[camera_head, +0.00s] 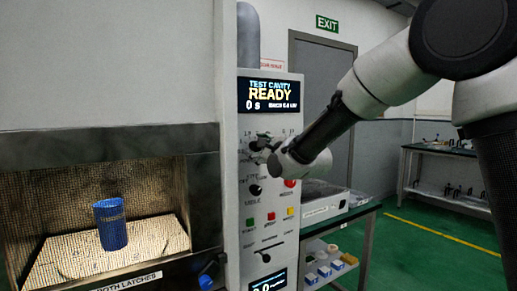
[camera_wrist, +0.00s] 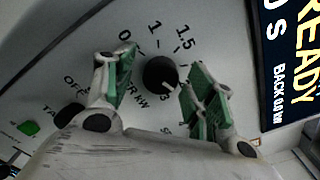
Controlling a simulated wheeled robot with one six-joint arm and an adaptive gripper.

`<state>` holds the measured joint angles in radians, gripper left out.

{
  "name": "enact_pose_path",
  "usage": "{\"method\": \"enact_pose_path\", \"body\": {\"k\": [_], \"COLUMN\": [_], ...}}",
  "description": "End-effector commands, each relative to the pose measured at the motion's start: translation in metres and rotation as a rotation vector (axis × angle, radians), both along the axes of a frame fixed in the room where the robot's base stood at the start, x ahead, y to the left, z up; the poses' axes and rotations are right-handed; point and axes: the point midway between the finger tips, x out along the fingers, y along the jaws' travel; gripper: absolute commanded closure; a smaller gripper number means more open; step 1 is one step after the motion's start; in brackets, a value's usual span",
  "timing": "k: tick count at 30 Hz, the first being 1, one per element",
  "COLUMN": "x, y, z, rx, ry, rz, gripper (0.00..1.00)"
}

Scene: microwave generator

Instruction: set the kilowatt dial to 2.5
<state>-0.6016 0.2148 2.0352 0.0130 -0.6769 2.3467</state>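The kilowatt dial (camera_wrist: 160,73) is a round black knob on the pale panel in the wrist view. A white mark on it points to the lower right. Around it I read 0, 1, 1.5, a 3 below and "kW"; the right finger covers part of the scale, and I cannot read a 2.5. My gripper (camera_wrist: 159,78) is open, with one green-padded finger on each side of the dial and a visible gap on the left. Contact on the right is unclear. In the head view my gripper (camera_head: 265,151) is at the panel and hides the dial.
The display (camera_head: 269,95) reads "TEST CAVITY READY" and 0 s. Below my gripper are a black knob (camera_head: 254,190), a red button (camera_head: 290,183) and small coloured buttons (camera_head: 270,217). A bench (camera_head: 365,212) stands behind.

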Motion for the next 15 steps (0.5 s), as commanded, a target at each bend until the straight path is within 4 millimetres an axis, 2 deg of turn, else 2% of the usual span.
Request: {"method": "enact_pose_path", "body": {"k": [8, 11, 15], "x": [-0.005, -0.017, -0.043], "y": [-0.003, -0.011, -0.029], "z": [0.002, 0.002, 0.001], "rx": [0.001, 0.002, 0.001], "ry": [-0.002, -0.002, -0.002], "rz": [0.001, 0.000, 0.001], "gripper": [0.45, 0.45, 0.45]}}
